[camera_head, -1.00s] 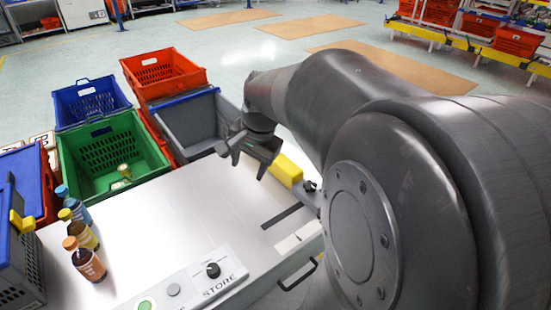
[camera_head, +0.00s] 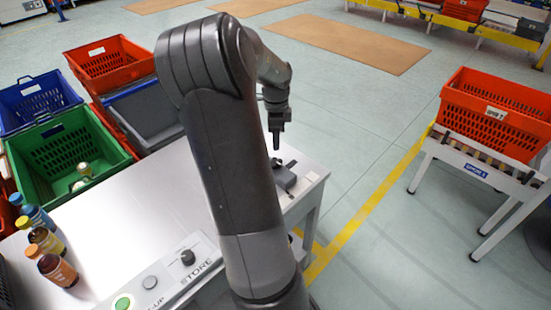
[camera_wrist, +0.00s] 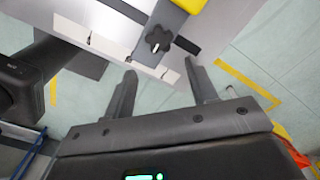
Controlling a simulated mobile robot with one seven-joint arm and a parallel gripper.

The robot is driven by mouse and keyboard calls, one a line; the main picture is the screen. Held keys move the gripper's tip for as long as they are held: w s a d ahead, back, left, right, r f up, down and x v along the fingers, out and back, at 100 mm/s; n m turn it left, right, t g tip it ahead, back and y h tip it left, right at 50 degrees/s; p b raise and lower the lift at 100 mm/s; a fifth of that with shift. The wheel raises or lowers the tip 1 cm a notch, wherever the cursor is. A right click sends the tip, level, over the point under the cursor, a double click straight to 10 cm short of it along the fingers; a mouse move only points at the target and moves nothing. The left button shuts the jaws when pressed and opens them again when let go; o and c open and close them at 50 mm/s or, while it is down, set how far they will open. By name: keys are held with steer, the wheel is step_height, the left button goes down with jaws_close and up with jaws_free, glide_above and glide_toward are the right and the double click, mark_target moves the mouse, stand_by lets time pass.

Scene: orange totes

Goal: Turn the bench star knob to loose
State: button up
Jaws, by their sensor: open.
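The bench star knob (camera_wrist: 158,39) is dark, with several lobes and a small pale mark, in the wrist view. It sits on a grey fixture (camera_wrist: 178,20) with a yellow part (camera_wrist: 190,4) at the top edge. My gripper (camera_wrist: 161,69) is open and empty. Its two fingers are apart, with the knob beyond the tips and between their lines; no contact shows. In the head view my gripper (camera_head: 277,142) points down over the bench's right end, near the grey fixture (camera_head: 285,180). My arm hides part of the bench there.
The white bench (camera_head: 130,215) carries several bottles (camera_head: 55,270) and a control panel with a black knob (camera_head: 188,257) marked STORE. Green (camera_head: 75,150), blue and red totes stand at the left. A red tote (camera_head: 495,110) stands on a right-hand stand. Floor between is clear.

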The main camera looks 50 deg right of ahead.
mark_target(276, 161)
step_height(276, 161, down, 10)
stand_by(0.4)
steer(key=shift+c, duration=0.4)
steer(key=c, duration=0.6)
